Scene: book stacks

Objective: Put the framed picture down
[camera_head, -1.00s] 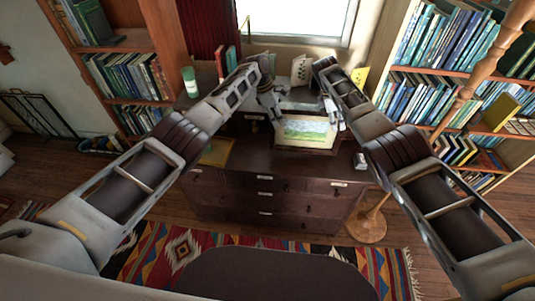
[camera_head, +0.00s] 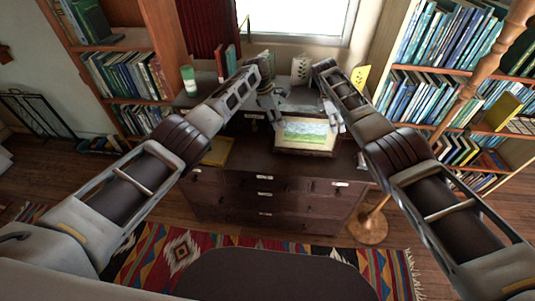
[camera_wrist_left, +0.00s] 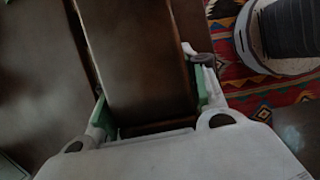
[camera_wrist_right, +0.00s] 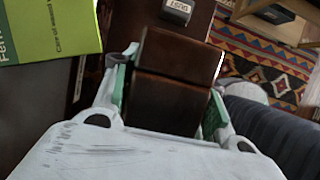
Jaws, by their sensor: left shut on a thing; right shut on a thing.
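The framed picture (camera_head: 306,132), a green landscape with a pale border in a dark frame, is tilted back over the dark wooden desk (camera_head: 265,190). My left gripper (camera_head: 276,112) is at its left side and my right gripper (camera_head: 338,118) is at its right side. In the left wrist view, the fingers (camera_wrist_left: 150,98) are shut around a dark brown wooden part of the frame (camera_wrist_left: 140,60). In the right wrist view, the fingers (camera_wrist_right: 167,100) are shut around its other side (camera_wrist_right: 175,65). Whether the lower edge touches the desk, I cannot tell.
A yellow book (camera_head: 217,151) lies on the desk's left part. A green-and-white jar (camera_head: 190,81) and upright books (camera_head: 226,62) stand at the back left. A green book (camera_wrist_right: 45,25) and a small labelled box (camera_wrist_right: 178,10) are near the right gripper. Bookshelves flank the desk.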

